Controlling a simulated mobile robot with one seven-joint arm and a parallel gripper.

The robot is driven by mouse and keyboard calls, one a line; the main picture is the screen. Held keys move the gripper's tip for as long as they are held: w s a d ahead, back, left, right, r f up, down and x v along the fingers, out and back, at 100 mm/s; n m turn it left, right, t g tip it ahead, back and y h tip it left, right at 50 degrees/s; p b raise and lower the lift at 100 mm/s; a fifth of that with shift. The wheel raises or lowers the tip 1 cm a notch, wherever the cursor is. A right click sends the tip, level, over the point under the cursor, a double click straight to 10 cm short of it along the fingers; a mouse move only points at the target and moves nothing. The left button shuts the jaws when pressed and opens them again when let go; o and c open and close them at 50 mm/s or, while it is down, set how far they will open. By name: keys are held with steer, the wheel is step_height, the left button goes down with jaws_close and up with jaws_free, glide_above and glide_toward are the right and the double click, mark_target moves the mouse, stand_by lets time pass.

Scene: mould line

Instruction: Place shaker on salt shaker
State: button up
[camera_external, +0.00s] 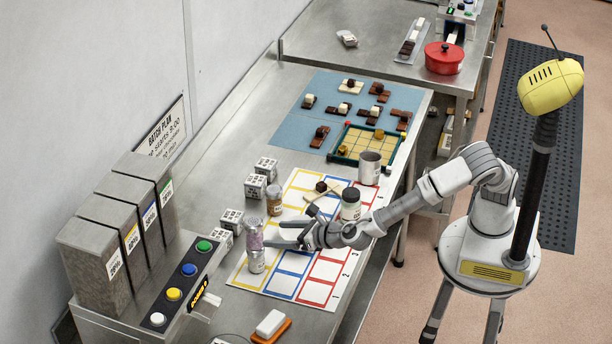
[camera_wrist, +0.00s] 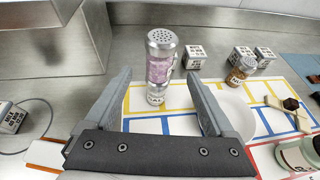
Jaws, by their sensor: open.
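A shaker with a perforated metal cap and pink-purple contents (camera_external: 254,237) stands upright on top of the salt shaker (camera_external: 257,262), near the left edge of the coloured grid sheet. In the wrist view the upper shaker (camera_wrist: 161,62) looks straight, with the salt shaker (camera_wrist: 156,97) right beneath it and mostly hidden. My gripper (camera_external: 273,237) is open and lies just right of the stack. In the wrist view the fingers of my gripper (camera_wrist: 159,77) spread to either side of the stack, with visible gaps and nothing held.
White printed cubes (camera_external: 255,186) and an amber jar (camera_external: 274,200) stand behind the stack. A button panel (camera_external: 188,283) and grey bins (camera_external: 103,250) border the left. Grid cells between are mostly bare.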

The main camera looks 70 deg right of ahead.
steer(key=shift+s, duration=0.15)
steer(key=s+d+r+m+g+h, duration=0.1)
steer(key=s+d+m+g, duration=0.1)
steer(key=d+m, duration=0.55)
steer(key=s+d+r+m+g, duration=0.1)
steer(key=d+m+g, duration=0.25)
steer(key=d, duration=0.65)
steer(key=s+d+r+m+g+h, duration=0.1)
steer(key=s+d+r+m, duration=0.1)
steer(key=d+m, duration=0.55)
steer(key=s+d+r+m+y, duration=0.1)
steer(key=s+d+m, duration=0.2)
steer(key=s+m, duration=0.2)
steer(key=s+d+r+m+g+y, duration=0.1)
steer(key=s+d+m, duration=0.3)
steer(key=s, duration=0.7)
steer(key=s+d+r+m+y, duration=0.2)
steer(key=s+d+m, duration=0.2)
steer(key=s+m, duration=0.2)
steer(key=shift+s+d+r+m, duration=0.15)
steer(key=shift+s+r+m, duration=0.25)
steer(key=shift+s, duration=0.5)
steer(key=shift+r, duration=0.1)
